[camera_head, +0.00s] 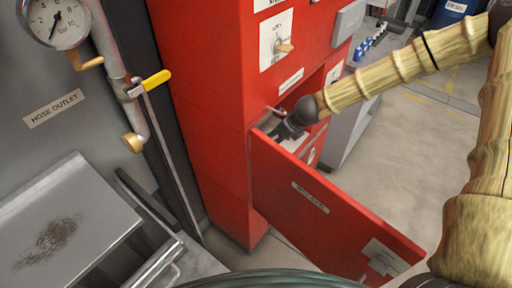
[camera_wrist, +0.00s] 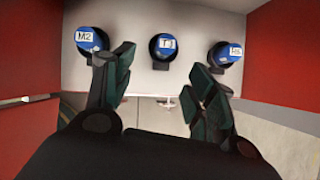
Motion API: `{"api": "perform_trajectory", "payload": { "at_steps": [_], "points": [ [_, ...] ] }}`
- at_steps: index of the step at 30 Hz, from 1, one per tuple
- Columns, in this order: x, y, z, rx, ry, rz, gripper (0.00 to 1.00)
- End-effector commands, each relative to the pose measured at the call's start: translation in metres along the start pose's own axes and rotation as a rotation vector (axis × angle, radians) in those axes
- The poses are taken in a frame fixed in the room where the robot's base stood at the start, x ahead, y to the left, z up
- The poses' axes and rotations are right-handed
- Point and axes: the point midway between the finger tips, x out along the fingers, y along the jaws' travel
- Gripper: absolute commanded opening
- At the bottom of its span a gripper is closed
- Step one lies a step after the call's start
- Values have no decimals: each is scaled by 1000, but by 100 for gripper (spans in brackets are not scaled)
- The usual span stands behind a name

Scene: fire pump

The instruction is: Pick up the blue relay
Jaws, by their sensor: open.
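Three round blue relays sit in a row on a pale panel in the wrist view. The left one (camera_wrist: 90,39) is labelled M2, the middle one (camera_wrist: 163,46) has a white label that seems to start with T, and the right one (camera_wrist: 226,54) has a label I cannot read surely. My gripper (camera_wrist: 163,68) is open and empty, its fingers spread below and to either side of the middle relay. No contact shows. In the head view my gripper (camera_head: 288,127) reaches into the red cabinet (camera_head: 215,90), where the relays are hidden.
The cabinet's red door (camera_head: 330,205) stands open below my arm. Red walls flank the panel on both sides. A yellow-handled valve (camera_head: 156,82) and a pressure gauge (camera_head: 57,20) are at left. Open floor (camera_head: 400,150) lies to the right.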

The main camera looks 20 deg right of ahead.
Motion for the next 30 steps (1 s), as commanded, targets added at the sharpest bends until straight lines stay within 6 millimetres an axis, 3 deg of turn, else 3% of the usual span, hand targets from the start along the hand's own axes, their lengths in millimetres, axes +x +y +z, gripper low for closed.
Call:
{"api": "perform_trajectory", "payload": {
  "at_steps": [9,20,30],
  "points": [
    [37,1,2,-4,2,3,56],
    [54,1,4,-5,2,3,56],
    [91,-6,12,-5,2,3,56]
  ]
}}
